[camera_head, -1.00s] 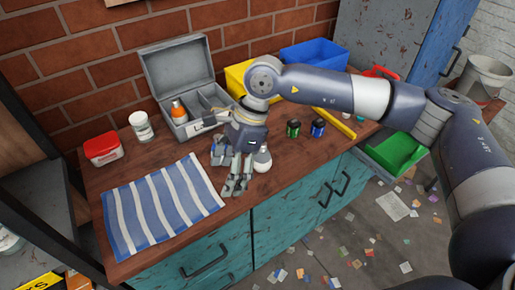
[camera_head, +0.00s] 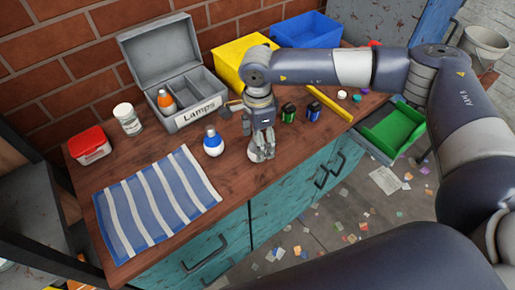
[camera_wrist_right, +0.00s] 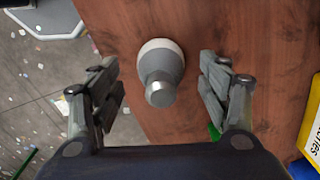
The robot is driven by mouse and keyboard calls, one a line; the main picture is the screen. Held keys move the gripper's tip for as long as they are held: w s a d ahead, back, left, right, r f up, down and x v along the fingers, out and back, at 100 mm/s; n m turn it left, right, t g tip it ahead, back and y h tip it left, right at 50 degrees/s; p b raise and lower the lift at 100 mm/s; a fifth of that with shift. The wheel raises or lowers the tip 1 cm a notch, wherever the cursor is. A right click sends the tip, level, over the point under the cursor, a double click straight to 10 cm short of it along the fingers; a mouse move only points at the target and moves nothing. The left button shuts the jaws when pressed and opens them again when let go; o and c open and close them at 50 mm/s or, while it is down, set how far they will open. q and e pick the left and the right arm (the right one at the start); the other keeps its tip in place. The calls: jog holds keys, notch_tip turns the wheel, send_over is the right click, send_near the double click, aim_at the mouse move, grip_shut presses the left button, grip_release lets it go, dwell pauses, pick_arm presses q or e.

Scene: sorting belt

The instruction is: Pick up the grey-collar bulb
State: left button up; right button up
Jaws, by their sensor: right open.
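The grey-collar bulb (camera_wrist_right: 161,70) stands on the brown bench in the right wrist view, its metal cap toward the camera and its white globe beyond. My right gripper (camera_wrist_right: 165,90) is open, with one finger on each side of the bulb and gaps visible on both sides. In the head view my right gripper (camera_head: 262,143) points down near the bench's front edge. The grey-collar bulb (camera_head: 257,154) is mostly hidden behind its fingers there. My left gripper is out of view.
A blue-collar bulb (camera_head: 213,143) stands to the left. The Lamps box (camera_head: 200,112) holds an orange-collar bulb (camera_head: 166,101). Two batteries, green (camera_head: 289,113) and blue (camera_head: 313,112), stand to the right. A striped cloth (camera_head: 155,203) lies front left.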

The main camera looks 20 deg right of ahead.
jog(key=shift+f, duration=0.9)
jog(key=shift+w+f, duration=0.1)
jog(key=shift+f, duration=0.05)
jog(key=c, duration=0.9)
jog(key=shift+c, duration=1.3)
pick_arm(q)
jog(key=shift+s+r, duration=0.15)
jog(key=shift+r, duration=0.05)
